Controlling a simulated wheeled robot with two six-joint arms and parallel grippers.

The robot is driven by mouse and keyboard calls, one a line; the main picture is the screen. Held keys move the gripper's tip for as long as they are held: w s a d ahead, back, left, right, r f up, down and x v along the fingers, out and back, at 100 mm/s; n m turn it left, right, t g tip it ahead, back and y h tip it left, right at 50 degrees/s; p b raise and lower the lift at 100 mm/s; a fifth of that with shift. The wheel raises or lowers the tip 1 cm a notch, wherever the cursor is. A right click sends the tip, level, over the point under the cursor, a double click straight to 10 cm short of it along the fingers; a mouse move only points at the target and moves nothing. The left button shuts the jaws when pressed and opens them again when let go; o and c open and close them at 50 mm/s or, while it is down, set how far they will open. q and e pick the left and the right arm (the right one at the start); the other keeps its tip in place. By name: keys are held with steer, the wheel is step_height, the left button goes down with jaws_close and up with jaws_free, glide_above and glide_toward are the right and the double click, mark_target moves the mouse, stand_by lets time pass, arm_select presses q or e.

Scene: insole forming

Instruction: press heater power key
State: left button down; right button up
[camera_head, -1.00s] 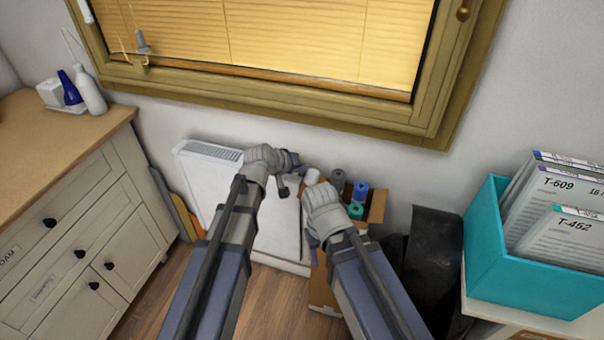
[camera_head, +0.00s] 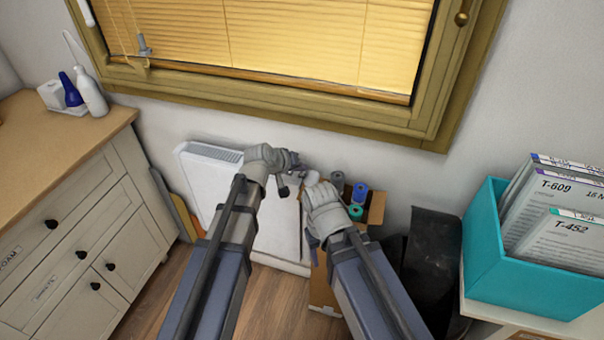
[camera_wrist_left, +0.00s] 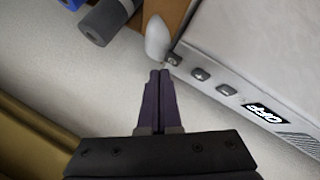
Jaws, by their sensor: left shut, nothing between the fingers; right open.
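The heater (camera_head: 280,235) is a white panel with a grille along its top, standing by the wall below the window. In the left wrist view its top edge carries a row of dark keys and a display (camera_wrist_left: 267,113) that reads OFF, upside down. The end key (camera_wrist_left: 173,60), with a small mark, looks like the power key. My left gripper (camera_head: 296,162) is shut and empty above the heater's top right end. In the wrist view its fingertips (camera_wrist_left: 160,75) are just beside that key; I cannot tell whether they touch. My right gripper (camera_head: 312,243) is open, lower, beside the heater's right side, its fingers partly hidden.
A cardboard box (camera_head: 376,207) with several coloured rolls is right of the heater. A dresser (camera_head: 75,230) stands left, a teal file box (camera_head: 530,285) right. The window frame (camera_head: 270,110) is above.

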arm_select(q)
steer(key=shift+r, duration=0.1)
step_height(320, 180, up, 6)
steer(key=p, duration=0.6)
stand_by(0.4)
